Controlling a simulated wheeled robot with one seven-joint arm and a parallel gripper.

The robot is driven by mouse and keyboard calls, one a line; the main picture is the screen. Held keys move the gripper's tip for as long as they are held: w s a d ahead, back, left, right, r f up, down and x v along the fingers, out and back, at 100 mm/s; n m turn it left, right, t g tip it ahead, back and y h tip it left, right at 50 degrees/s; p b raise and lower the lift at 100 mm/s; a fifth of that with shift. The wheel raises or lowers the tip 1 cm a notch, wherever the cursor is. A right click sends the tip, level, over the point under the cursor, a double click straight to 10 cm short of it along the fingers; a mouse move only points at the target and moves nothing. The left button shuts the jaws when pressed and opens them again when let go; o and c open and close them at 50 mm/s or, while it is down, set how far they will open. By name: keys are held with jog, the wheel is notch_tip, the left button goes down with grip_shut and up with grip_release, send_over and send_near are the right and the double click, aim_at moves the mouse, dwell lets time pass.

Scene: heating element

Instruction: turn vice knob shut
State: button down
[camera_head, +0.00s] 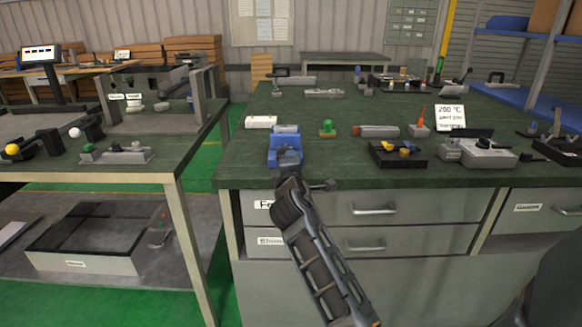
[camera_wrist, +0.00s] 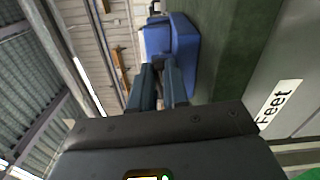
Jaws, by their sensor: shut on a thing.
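The blue vice (camera_head: 285,148) stands at the front left edge of the green-topped workbench. In the wrist view its blue body (camera_wrist: 186,45) is close beyond my fingertips. My gripper (camera_head: 287,178) is at the near side of the vice, just in front of the bench edge. In the wrist view its two fingers (camera_wrist: 158,66) reach up to the vice with a narrow gap between them. They are shut on the vice knob, which is mostly hidden by the fingers and arm. The gap between the vice jaws cannot be made out.
The workbench top (camera_head: 345,165) is clear just right of the vice. Drawer handles (camera_head: 374,209) stick out below the bench edge. Another table (camera_head: 160,158) is at left.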

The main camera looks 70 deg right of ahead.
jog(key=m+b, duration=0.1)
jog(key=m, duration=0.1)
jog(key=f+m+b, duration=0.1)
jog(key=b, duration=0.1)
jog(key=shift+m, duration=0.4)
jog(key=m+b, duration=0.3)
jog(key=shift+f+m, duration=0.3)
jog(key=shift+f, duration=0.05)
jog(key=m+b, duration=0.5)
jog(key=m, duration=0.1)
jog(key=shift+w+a+f+b, duration=0.15)
jog(key=shift+w+f+b, duration=0.25)
jog(key=m+b, duration=0.3)
jog(key=m, duration=0.1)
jog(key=shift+w+a, duration=0.1)
jog(key=shift+w, duration=0.15)
jog(key=shift+w+m+b, duration=0.15)
jog(key=shift+m+b, duration=0.5)
jog(key=shift+m, duration=0.25)
jog(key=shift+r, duration=0.1)
jog(key=c, duration=1.1)
grip_release()
jog(key=shift+a, duration=0.1)
jog(key=shift+r, duration=0.1)
